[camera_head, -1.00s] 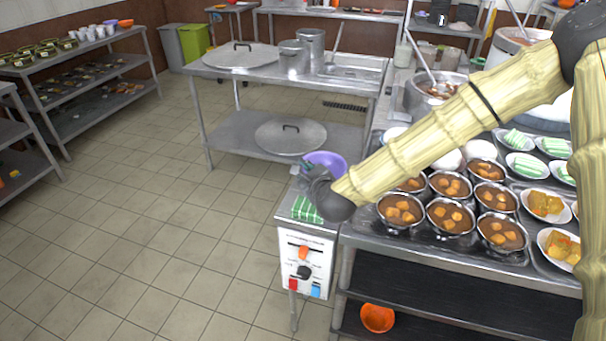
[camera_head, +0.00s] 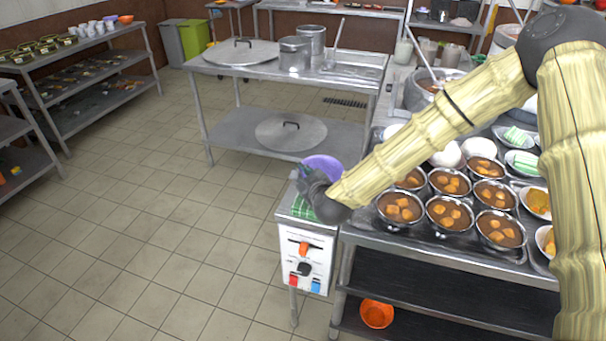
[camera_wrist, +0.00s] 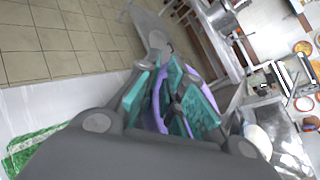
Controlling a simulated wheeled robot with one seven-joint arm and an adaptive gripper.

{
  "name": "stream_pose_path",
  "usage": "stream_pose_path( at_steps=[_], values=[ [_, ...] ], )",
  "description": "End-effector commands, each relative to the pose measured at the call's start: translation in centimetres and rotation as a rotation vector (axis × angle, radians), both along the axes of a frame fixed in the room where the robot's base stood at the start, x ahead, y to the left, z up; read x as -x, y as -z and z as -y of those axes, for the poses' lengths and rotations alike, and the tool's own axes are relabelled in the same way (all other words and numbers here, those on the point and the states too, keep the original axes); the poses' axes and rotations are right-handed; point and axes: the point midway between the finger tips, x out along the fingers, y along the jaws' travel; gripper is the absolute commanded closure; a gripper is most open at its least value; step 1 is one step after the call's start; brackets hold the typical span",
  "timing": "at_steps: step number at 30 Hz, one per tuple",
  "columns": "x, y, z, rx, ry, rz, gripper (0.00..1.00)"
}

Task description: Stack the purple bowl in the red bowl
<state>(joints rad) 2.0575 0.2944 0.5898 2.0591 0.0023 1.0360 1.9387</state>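The purple bowl (camera_head: 324,168) is at the far end of the small white counter unit, partly hidden behind my gripper (camera_head: 310,182). In the wrist view, my gripper (camera_wrist: 172,108) has its teal finger pads on both sides of the purple bowl's wall (camera_wrist: 158,100), closed on it. Whether the bowl touches the counter is hard to tell. An orange-red bowl (camera_head: 377,314), the closest match to the red bowl, sits on the low dark shelf under the food counter.
A green striped cloth (camera_head: 303,208) lies on the unit beside my gripper. Several metal bowls of stew (camera_head: 450,214) crowd the counter to the right. A steel table with a large lid (camera_head: 291,132) on its lower shelf stands behind. Tiled floor is free at left.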

Motion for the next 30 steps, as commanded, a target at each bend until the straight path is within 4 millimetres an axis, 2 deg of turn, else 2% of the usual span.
stream_pose_path(
  at_steps=[1, 3, 4, 16, 20, 30],
  values=[
    [0.0, 0.0, 0.0, 0.000, 0.000, 0.000, 0.83],
    [0.0, 0.0, 0.0, 0.000, 0.000, 0.000, 0.71],
    [0.0, 0.0, 0.0, 0.000, 0.000, 0.000, 0.69],
    [0.0, -0.5, 0.0, 0.000, 0.000, 0.000, 0.69],
    [1.3, -0.7, 0.6, -0.003, 0.002, 0.000, 0.69],
    [6.9, -2.7, 2.4, -0.003, 0.001, -0.001, 0.69]
  ],
)
